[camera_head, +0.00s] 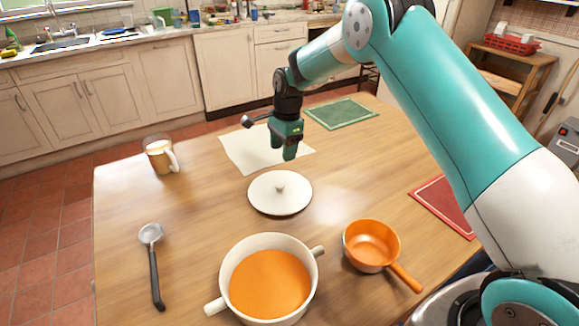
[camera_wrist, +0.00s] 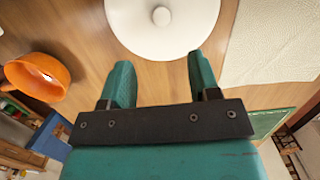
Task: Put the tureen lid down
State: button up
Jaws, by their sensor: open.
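The white tureen lid (camera_head: 280,193) lies flat on the wooden table, knob up, behind the tureen. It also shows in the wrist view (camera_wrist: 133,32), just beyond my fingertips. My gripper (camera_head: 289,155) is above the table behind the lid. In the wrist view my gripper (camera_wrist: 158,75) is open, with nothing between its two green fingers. The white tureen (camera_head: 239,299) stands uncovered at the table's front, full of orange soup (camera_head: 270,284).
An orange saucepan (camera_head: 371,246) stands right of the tureen and a ladle (camera_head: 153,262) lies left. A glass mug (camera_head: 161,155) is at the back left. A cream mat (camera_head: 240,152), green mat (camera_head: 341,113) and red mat (camera_head: 445,205) lie on the wooden table (camera_head: 200,215).

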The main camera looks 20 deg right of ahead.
jog(key=s+a+r+n+y, duration=0.1)
jog(key=s+a+r+n, duration=0.2)
jog(key=s+r+n, duration=0.45)
jog(key=s+a+r+n, duration=0.2)
jog(key=s+r+n, duration=0.2)
jog(key=s+r, duration=0.55)
jog(key=s+a+r+n+y, duration=0.1)
jog(key=s+n, duration=1)
jog(key=s, duration=1.1)
jog(key=shift+r+y, duration=0.3)
jog(key=shift+y, duration=0.1)
